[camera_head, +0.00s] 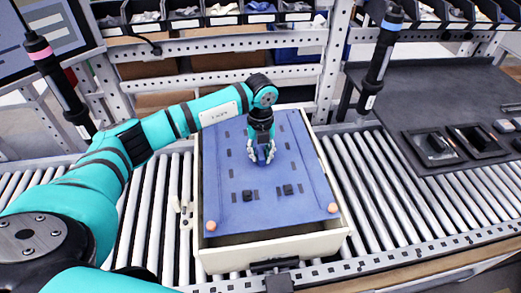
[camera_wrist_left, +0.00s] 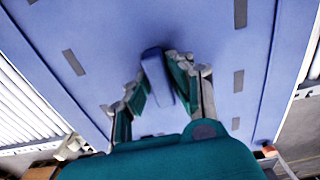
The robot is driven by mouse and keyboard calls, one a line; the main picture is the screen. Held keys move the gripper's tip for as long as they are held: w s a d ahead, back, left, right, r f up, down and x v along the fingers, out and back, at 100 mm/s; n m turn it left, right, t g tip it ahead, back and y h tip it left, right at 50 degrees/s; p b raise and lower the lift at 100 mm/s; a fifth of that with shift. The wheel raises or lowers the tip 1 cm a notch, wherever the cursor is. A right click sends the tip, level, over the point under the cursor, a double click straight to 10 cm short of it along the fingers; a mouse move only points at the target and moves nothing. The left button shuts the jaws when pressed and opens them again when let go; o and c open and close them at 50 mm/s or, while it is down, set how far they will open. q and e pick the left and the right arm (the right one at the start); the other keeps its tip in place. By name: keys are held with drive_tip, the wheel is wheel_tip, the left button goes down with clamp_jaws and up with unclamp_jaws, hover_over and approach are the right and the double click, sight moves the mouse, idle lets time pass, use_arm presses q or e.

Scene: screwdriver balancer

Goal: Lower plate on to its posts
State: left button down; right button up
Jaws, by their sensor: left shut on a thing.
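The plate (camera_head: 232,188) is a flat blue panel with dark slots and a raised blue handle in its middle. In the head view it lies over a cream crate (camera_head: 344,228), tilted or offset, with a dark gap showing along the near side. My left gripper (camera_head: 262,158) is above the plate's middle, shut on the handle. The left wrist view shows both fingers of that gripper (camera_wrist_left: 158,88) on either side of the blue handle (camera_wrist_left: 157,78). Two orange-pink round post tops (camera_head: 211,226) show at the plate's near corners. The far posts cannot be made out. My right gripper is not in view.
The crate stands on a roller conveyor (camera_head: 385,180) with bare rollers on both sides. Two hanging screwdrivers (camera_head: 382,55) (camera_head: 58,85) flank it. Bins of parts line the back shelf. A dark tray bench (camera_head: 430,100) is at the right.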

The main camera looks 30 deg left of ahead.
use_arm(q)
wheel_tip(320, 180, down, 4)
drive_tip(key=shift+f+b, duration=0.15)
drive_tip(key=shift+b, duration=1.1)
wheel_tip(320, 180, down, 11)
drive_tip(key=b, duration=0.8)
drive_tip(key=shift+f, duration=0.45)
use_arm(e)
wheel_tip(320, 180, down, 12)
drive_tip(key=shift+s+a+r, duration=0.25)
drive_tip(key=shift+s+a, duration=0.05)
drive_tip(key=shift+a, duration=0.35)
use_arm(q)
drive_tip(key=shift+f+b, duration=0.45)
drive_tip(key=shift+b, duration=0.05)
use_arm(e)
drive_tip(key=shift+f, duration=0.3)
